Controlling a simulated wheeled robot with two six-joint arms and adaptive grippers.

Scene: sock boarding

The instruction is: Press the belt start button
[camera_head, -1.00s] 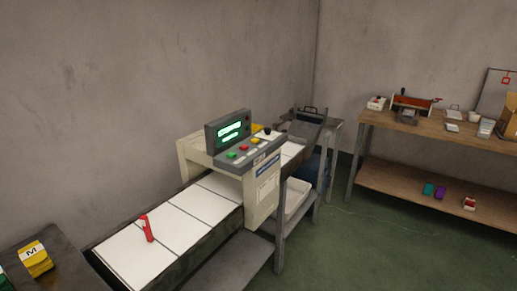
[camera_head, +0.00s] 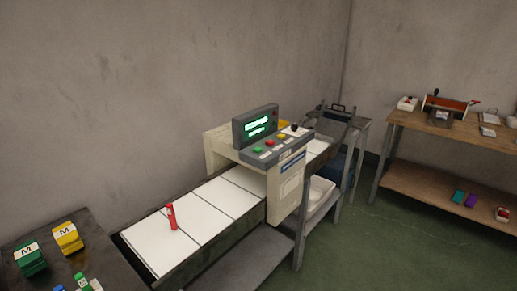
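A conveyor belt (camera_head: 190,222) with white panels runs from the lower left through a cream-coloured machine housing (camera_head: 288,195). On top of the housing is a grey control panel (camera_head: 250,157) with a green button (camera_head: 258,150), a red button (camera_head: 270,143), a yellow button (camera_head: 281,136) and a dark knob (camera_head: 294,128). Labels beside them are too small to read, so which one is the belt start is not legible. A display (camera_head: 257,126) behind them is lit green. Neither of my grippers is in view.
A small red object (camera_head: 171,216) is on the belt's near part. A dark table (camera_head: 100,249) at lower left holds green (camera_head: 30,259) and yellow (camera_head: 67,238) blocks marked M. A wooden shelf unit (camera_head: 450,142) stands at right. Green floor between is open.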

